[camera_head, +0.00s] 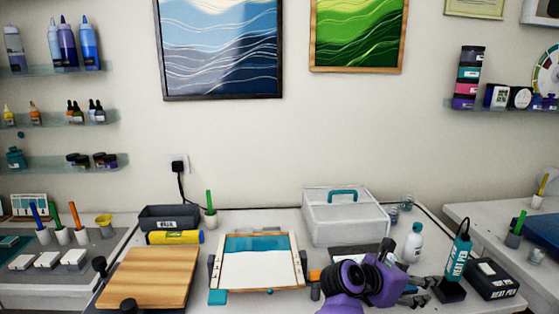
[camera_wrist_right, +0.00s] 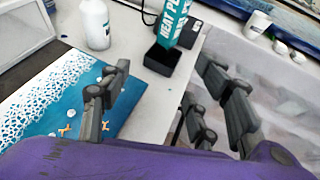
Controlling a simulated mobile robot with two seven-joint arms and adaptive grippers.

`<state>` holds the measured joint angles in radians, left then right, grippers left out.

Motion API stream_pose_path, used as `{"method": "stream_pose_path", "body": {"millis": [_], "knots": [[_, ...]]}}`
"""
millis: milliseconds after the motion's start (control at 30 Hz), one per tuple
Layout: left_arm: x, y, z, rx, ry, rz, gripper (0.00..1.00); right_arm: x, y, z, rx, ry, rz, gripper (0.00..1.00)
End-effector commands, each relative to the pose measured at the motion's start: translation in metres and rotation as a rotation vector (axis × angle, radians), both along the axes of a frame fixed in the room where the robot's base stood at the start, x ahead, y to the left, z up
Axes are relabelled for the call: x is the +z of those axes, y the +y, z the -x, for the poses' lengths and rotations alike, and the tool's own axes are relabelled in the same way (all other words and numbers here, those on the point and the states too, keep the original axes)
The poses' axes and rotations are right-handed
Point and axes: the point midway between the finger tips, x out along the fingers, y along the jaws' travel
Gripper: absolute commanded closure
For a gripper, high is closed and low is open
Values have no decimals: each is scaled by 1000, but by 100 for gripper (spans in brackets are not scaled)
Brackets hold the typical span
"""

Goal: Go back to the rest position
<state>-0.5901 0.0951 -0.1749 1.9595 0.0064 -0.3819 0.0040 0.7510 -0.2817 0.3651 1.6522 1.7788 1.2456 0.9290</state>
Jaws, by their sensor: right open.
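My right gripper (camera_head: 426,291) is on the purple arm at the front right of the table. In the right wrist view its fingers (camera_wrist_right: 165,85) are spread apart with nothing between them. The teal heat pen (camera_head: 459,256) stands upright in its black stand (camera_head: 449,291), just beyond and to the right of the gripper. The pen (camera_wrist_right: 173,22) and stand (camera_wrist_right: 160,62) also show beyond the fingers in the wrist view. A blue sea picture with white lacy foam (camera_wrist_right: 45,100) lies left of the fingers there. My left gripper is not in view.
A white case (camera_head: 345,220) and white bottle (camera_head: 413,243) stand behind my right arm. A black box (camera_head: 490,280) is right of the pen. A framed teal-and-white panel (camera_head: 256,272) and wooden board (camera_head: 150,278) lie to the left. Clear wall space is above the table.

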Motion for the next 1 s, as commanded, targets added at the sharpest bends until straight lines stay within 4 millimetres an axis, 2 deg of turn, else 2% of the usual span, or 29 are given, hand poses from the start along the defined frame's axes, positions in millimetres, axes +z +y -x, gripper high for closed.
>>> {"method": "stream_pose_path", "body": {"millis": [33,100,233,367,467,567,667,700,767,800,867,933,967,1000], "knots": [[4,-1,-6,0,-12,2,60,2,-15,9,17,35,99,43],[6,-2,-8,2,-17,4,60,9,-28,17,54,86,239,43],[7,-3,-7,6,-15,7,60,23,-42,31,137,203,509,43],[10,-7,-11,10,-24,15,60,31,-38,43,255,374,827,43],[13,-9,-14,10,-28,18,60,24,-19,54,388,564,1122,43],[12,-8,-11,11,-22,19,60,-6,17,70,573,799,1453,43],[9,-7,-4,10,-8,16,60,-60,59,98,789,1045,1772,43],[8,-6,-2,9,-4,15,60,-83,73,113,873,1129,1881,43],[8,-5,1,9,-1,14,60,-118,91,137,994,1243,2026,43],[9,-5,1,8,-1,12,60,-141,100,155,1077,1313,2113,43],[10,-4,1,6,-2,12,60,-174,112,186,1198,1409,2236,43],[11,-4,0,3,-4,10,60,-209,121,224,1343,1508,2365,43],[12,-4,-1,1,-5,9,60,-223,124,241,-1357,-1496,-2339,43],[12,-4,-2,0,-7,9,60,-239,127,264,-1342,-1441,-2246,43]]}}
